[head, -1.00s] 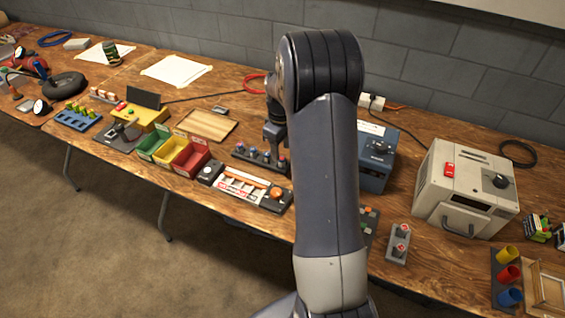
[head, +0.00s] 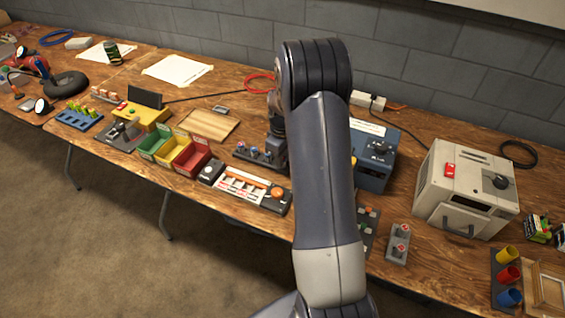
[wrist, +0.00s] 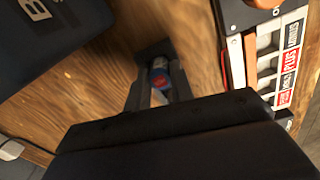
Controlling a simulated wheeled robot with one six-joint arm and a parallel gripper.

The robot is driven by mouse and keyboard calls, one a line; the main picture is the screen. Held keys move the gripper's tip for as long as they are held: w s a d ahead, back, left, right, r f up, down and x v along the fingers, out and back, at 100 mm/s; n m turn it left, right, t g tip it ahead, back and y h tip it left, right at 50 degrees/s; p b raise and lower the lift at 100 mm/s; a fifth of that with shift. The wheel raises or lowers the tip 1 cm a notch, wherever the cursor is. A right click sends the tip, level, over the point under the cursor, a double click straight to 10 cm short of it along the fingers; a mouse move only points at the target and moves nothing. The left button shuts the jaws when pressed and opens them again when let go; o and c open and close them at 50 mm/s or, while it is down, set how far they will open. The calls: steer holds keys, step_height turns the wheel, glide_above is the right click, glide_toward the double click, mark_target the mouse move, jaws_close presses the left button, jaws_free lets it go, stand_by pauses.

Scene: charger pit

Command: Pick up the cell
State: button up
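A dark rack (head: 243,154) holds cells with coloured tops on the bench. My gripper (head: 276,158) points down at the rack's right end and hides that part. The fingers look spread, one on each side of the cell; I cannot see a firm grip. The gripper's dark body hides the lower part of the wrist view.
A white and grey slotted unit (head: 243,188) with an orange knob is close in front. Red, yellow and green bins (head: 188,158) lie to the left. A blue box (head: 374,160) stands right of my arm. A wooden board (head: 208,124) lies behind the bins.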

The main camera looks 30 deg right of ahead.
jaws_close()
